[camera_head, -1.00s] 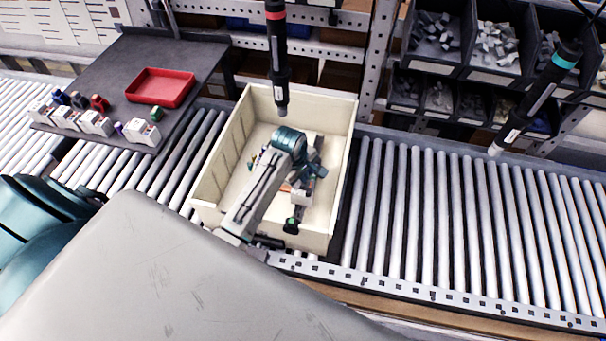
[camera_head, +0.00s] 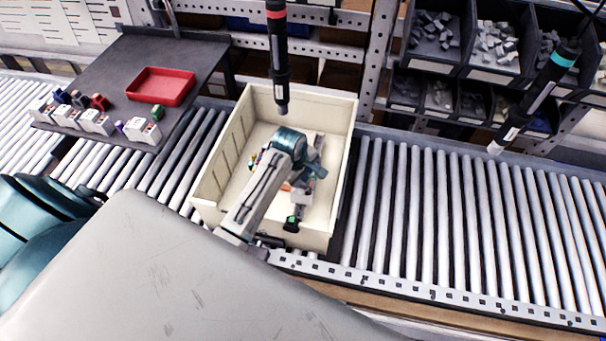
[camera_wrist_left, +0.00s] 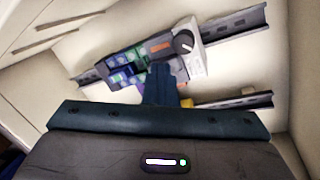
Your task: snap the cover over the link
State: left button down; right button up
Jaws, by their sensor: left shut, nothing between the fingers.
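My left gripper (camera_head: 308,172) is inside the cream crate (camera_head: 210,185), with its jaws pointing down. In the left wrist view its closed fingers (camera_wrist_left: 160,82) are together and empty, in front of a row of rail-mounted modules (camera_wrist_left: 125,68). The fingers overlap the near side of the row; I cannot tell whether they touch it. The row has dark blocks with green and blue parts, an orange piece (camera_wrist_left: 160,46) and a white block with a black knob (camera_wrist_left: 185,42). I cannot tell which parts are the cover and the link. My right gripper is not in view.
A red and black screwdriver (camera_head: 279,65) hangs above the crate's back edge; a teal-banded one (camera_head: 535,98) hangs at right. The crate walls surround my gripper. A second rail (camera_wrist_left: 235,101) lies nearer in the crate. A red tray (camera_head: 160,86) and several modules sit on the dark table.

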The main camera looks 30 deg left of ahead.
pick_arm(q)
jog(key=shift+s+f, duration=0.4)
jog(key=shift+f, duration=0.15)
jog(key=shift+w+r+p, duration=0.2)
jog(key=shift+w+r, duration=0.05)
jog(key=shift+r, duration=0.45)
jog(key=shift+w+r+p, duration=0.2)
jog(key=shift+r, duration=1.7)
